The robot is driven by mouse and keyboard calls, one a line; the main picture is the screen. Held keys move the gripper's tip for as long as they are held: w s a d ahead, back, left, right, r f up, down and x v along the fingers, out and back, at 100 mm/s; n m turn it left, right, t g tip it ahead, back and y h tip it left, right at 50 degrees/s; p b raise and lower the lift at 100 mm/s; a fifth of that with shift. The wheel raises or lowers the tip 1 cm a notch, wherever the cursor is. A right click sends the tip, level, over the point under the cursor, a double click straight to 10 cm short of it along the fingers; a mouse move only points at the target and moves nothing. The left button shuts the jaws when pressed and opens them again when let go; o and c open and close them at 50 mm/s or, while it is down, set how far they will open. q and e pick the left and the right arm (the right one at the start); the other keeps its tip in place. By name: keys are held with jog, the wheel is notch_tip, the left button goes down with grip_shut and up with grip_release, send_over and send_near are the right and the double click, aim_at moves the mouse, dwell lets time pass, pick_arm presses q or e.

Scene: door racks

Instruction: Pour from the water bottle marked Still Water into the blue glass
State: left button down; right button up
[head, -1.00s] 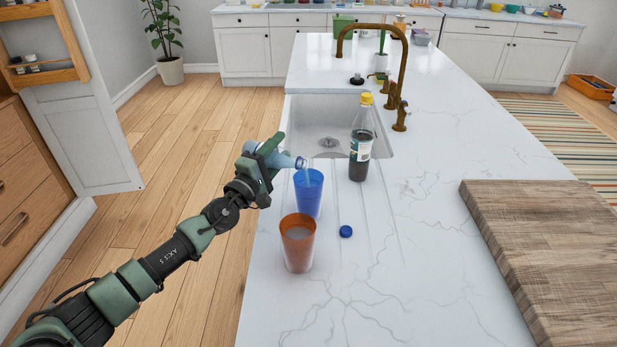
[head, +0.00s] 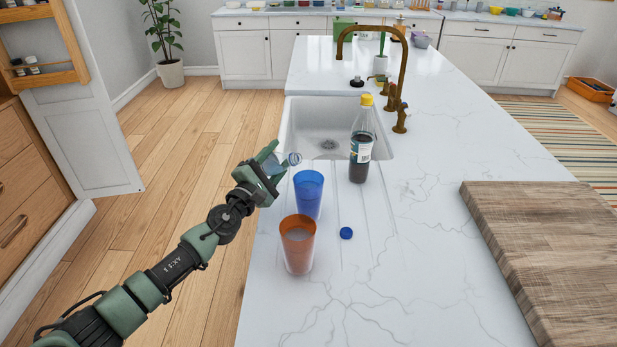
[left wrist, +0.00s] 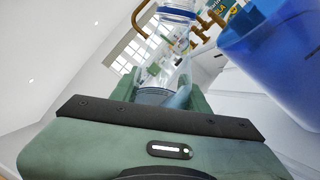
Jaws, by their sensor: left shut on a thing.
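My left gripper (head: 268,168) is shut on a clear water bottle (head: 290,160), whose open neck points right and slightly upward in the head view. The bottle (left wrist: 173,40) also shows between the fingers in the left wrist view; no label on it can be read. The blue glass (head: 308,196) stands upright on the counter, just below and right of the bottle's mouth; it also shows in the left wrist view (left wrist: 275,60). No stream of water shows between them. The level inside the blue glass cannot be made out. My right gripper is not in view.
An orange glass (head: 297,246) stands in front of the blue one. A blue cap (head: 346,232) lies beside them. A dark bottle with a yellow cap (head: 360,150) stands by the sink (head: 300,125). A wooden board (head: 550,250) lies at right.

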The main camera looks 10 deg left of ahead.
aim_at(278, 168)
pick_arm(q)
jog(key=f+n, duration=0.1)
jog(key=n, duration=0.1)
jog(key=f+n, duration=0.1)
jog(key=n, duration=0.1)
jog(key=d+f+n+y+p, duration=0.1)
jog(key=n, duration=0.1)
jog(key=shift+s+g, duration=0.1)
jog(key=shift+g, duration=0.2)
jog(key=shift+a+r+n+y+p, duration=0.1)
jog(key=shift+n+y+p, duration=0.25)
jog(key=shift+n, duration=0.45)
jog(key=shift+a+f+n+g+p, duration=0.2)
jog(key=shift+n+p, duration=0.45)
jog(key=shift+n, duration=0.7)
jog(key=shift+a+f+n+g+p, duration=0.15)
jog(key=shift+n+p, duration=0.45)
jog(key=shift+n, duration=0.75)
jog(key=shift+r, duration=0.15)
